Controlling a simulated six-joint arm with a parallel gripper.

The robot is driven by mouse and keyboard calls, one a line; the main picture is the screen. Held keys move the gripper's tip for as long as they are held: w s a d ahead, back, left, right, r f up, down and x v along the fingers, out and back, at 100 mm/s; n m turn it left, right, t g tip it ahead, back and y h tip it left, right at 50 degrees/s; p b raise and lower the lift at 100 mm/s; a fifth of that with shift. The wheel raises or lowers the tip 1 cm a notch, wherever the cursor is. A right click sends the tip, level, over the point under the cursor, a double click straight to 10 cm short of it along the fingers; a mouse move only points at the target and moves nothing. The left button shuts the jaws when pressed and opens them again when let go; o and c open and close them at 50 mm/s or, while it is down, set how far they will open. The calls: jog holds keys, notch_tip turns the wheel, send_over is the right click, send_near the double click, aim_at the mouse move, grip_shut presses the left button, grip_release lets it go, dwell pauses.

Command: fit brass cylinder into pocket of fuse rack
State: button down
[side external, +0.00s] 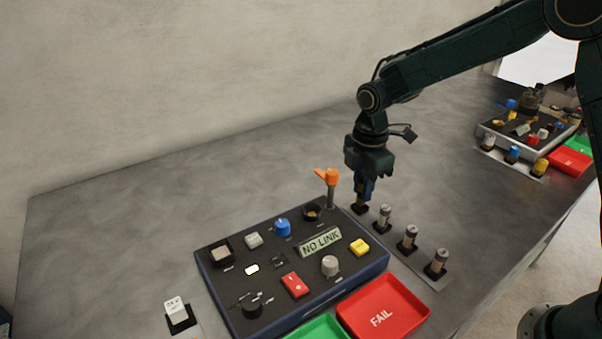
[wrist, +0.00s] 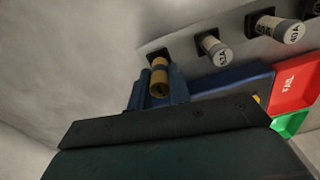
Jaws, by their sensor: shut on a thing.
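My gripper (side external: 362,195) points down at the far end of the fuse rack (side external: 424,272), a pale strip with black pockets. In the wrist view, its blue fingers (wrist: 159,92) are shut on a brass cylinder (wrist: 159,80). The cylinder's far end is at the black end pocket (wrist: 157,55); I cannot tell whether it is inside or just above it. In the side view the fingers hide the cylinder. Three pale-banded fuses stand in the other pockets: the near one (side external: 437,263), the middle one (side external: 408,238) and the one beside my gripper (side external: 384,217).
A dark blue control panel (side external: 228,290) with knobs, switches and an orange-topped lever (side external: 331,185) stands close left of the rack. A red FAIL tray (side external: 383,307) and a green tray (side external: 318,329) lie in front. A second panel (side external: 530,124) stands far right. The back table is clear.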

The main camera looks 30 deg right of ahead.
jog(key=shift+f, duration=1)
dwell(2.0)
jog(key=c, duration=0.8)
grip_release()
jog(key=shift+r, duration=0.2)
jog(key=shift+r, duration=3.35)
